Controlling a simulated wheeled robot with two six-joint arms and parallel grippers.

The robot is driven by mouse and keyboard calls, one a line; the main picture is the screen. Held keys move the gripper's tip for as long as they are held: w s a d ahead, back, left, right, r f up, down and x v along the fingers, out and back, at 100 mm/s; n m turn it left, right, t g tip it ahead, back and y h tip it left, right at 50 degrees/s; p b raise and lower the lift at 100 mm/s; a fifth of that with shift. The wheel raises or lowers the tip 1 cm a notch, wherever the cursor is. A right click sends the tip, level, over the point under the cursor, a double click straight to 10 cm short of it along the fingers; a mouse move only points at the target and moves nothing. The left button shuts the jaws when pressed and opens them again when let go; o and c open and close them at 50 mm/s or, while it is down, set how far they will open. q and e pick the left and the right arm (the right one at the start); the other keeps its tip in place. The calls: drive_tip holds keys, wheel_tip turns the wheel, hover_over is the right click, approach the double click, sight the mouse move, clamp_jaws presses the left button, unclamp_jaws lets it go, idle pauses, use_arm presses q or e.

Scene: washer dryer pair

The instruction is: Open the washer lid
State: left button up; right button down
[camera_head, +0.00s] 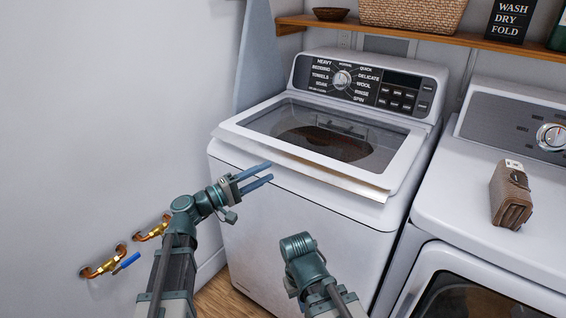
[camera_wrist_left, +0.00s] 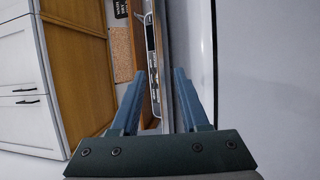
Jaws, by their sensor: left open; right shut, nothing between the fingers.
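The white washer (camera_head: 290,225) stands in the middle of the head view, its control panel (camera_head: 362,82) at the back. Its glass-topped lid (camera_head: 335,135) lies down or nearly so; I cannot tell if it is slightly raised. The lid's front lip (camera_head: 310,172) juts over the washer front. My left gripper (camera_head: 271,172) is open and empty, with its fingers in front of and just below the lip's left part. In the left wrist view, the open fingers (camera_wrist_left: 158,95) point toward the edge-on washer top. My right forearm and wrist show low in front of the washer; its fingers are hidden.
Brass valves (camera_head: 103,264) stick out of the left wall. A wooden shelf (camera_head: 420,35) with a basket (camera_head: 412,12) runs above the washer.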

sight(283, 163)
use_arm(q)
drive_tip(key=x, duration=0.6)
drive_tip(key=shift+w+d+p, duration=0.15)
drive_tip(key=shift+d+p, duration=0.1)
drive_tip(key=shift+p, duration=0.15)
drive_tip(key=shift+c, duration=0.2)
clamp_jaws()
idle(0.9)
